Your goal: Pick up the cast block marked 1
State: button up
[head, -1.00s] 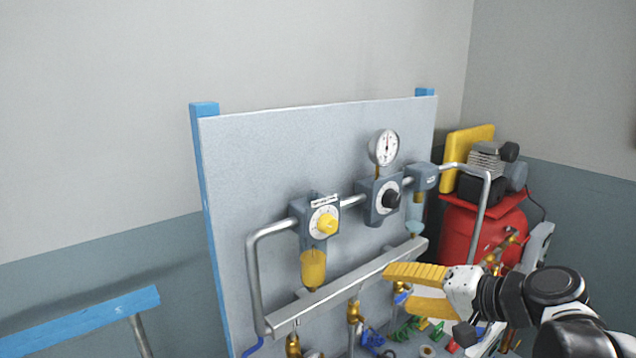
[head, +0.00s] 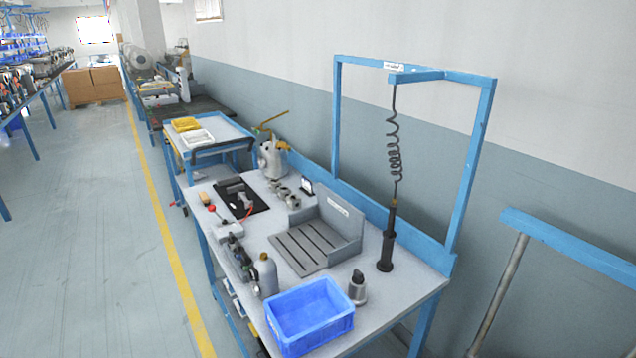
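No block with a readable 1 shows in the head view. Several small grey metal parts (head: 284,189) sit on the workbench (head: 390,302) behind the grey slotted fixture (head: 312,240). They are too small to tell whether one is the cast block or bears a mark. The inside of the blue bin (head: 309,318) at the bench's near edge looks empty. My gripper is not in view.
A black tool (head: 387,240) hangs on a coiled cord from a blue frame (head: 465,170). Open floor (head: 95,250) lies left of the bench.

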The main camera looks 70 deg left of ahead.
aim_at(273, 182)
jog(key=u, duration=2.8)
jog(key=i+j+z, duration=0.15)
jog(key=j, duration=0.2)
jog(key=i+j+z, duration=0.2)
jog(key=j, duration=0.2)
jog(key=i+j+z, duration=0.15)
jog(key=j, duration=0.25)
jog(key=j+z, duration=0.15)
jog(key=j, duration=0.25)
jog(key=i+j+z, duration=0.6)
jog(key=j, duration=0.3)
jog(key=i+j+z, duration=0.15)
jog(key=j, duration=0.2)
jog(key=i+j+z, duration=0.2)
jog(key=j, duration=0.2)
jog(key=i+j+z, duration=0.2)
jog(key=j, duration=0.2)
jog(key=i+j+z, duration=0.1)
jog(key=i+z, duration=0.15)
